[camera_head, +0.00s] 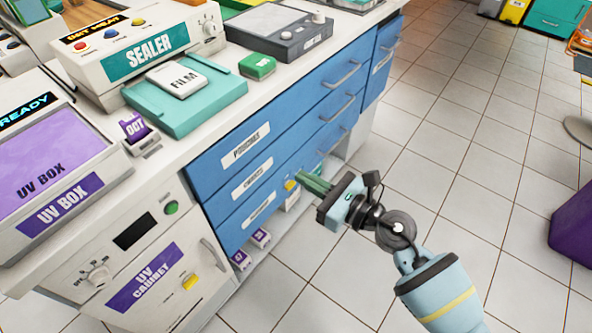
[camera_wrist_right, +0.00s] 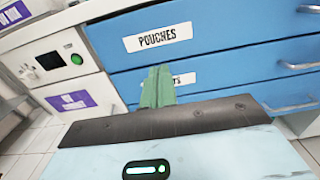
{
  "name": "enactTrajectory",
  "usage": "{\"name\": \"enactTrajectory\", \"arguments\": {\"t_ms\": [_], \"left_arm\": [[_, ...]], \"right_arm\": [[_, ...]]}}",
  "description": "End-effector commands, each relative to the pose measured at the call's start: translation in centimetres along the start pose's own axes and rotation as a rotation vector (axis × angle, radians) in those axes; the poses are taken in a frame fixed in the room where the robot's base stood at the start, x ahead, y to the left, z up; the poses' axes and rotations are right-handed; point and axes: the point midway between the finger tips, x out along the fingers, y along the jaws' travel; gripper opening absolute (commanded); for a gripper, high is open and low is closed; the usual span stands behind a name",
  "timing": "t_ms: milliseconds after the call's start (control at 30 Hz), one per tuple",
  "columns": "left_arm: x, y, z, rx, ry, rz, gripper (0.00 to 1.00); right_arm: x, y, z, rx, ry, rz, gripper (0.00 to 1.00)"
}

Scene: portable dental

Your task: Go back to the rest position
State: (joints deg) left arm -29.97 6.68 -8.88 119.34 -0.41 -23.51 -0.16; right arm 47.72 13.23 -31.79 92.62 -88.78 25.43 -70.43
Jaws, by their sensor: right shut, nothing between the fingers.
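My right gripper (camera_head: 313,184) is in front of the blue drawers (camera_head: 250,150), over the tiled floor and below the counter top. Its green fingers are together with nothing between them. In the right wrist view the closed fingers (camera_wrist_right: 158,88) point at the blue drawer fronts and partly cover a label below the one reading POUCHES (camera_wrist_right: 163,37). Whether the fingertips touch the drawer front cannot be told. My left gripper is in neither view.
The counter holds a sealer (camera_head: 140,50), a teal tray (camera_head: 190,118) with a film box, a green box (camera_head: 257,66) and a UV box (camera_head: 50,165). A UV cabinet (camera_head: 140,255) stands below left. A purple bin (camera_head: 572,240) is at right; tiled floor between is clear.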

Motion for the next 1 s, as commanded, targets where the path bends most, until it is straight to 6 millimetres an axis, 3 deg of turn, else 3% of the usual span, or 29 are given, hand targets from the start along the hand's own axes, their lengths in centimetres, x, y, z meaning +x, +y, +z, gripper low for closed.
{"name": "enactTrajectory", "arguments": {"t_ms": [400,533,667,767,1000], "left_arm": [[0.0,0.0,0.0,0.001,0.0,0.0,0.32],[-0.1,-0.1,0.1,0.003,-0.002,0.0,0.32],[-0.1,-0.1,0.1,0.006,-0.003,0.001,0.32],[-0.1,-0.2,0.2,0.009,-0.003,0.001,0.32],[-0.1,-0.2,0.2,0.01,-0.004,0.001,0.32]], "right_arm": [[-0.3,0.0,0.0,0.002,-0.001,-0.001,0.0],[-1.0,0.5,-0.7,0.099,-0.018,-0.022,0.0],[-3.2,1.5,-2.5,0.393,-0.075,-0.093,0.0],[-6.0,2.3,-4.5,0.713,-0.137,-0.182,0.0],[-14.2,4.6,-10.8,1.47,-0.306,-0.45,0.0]]}}
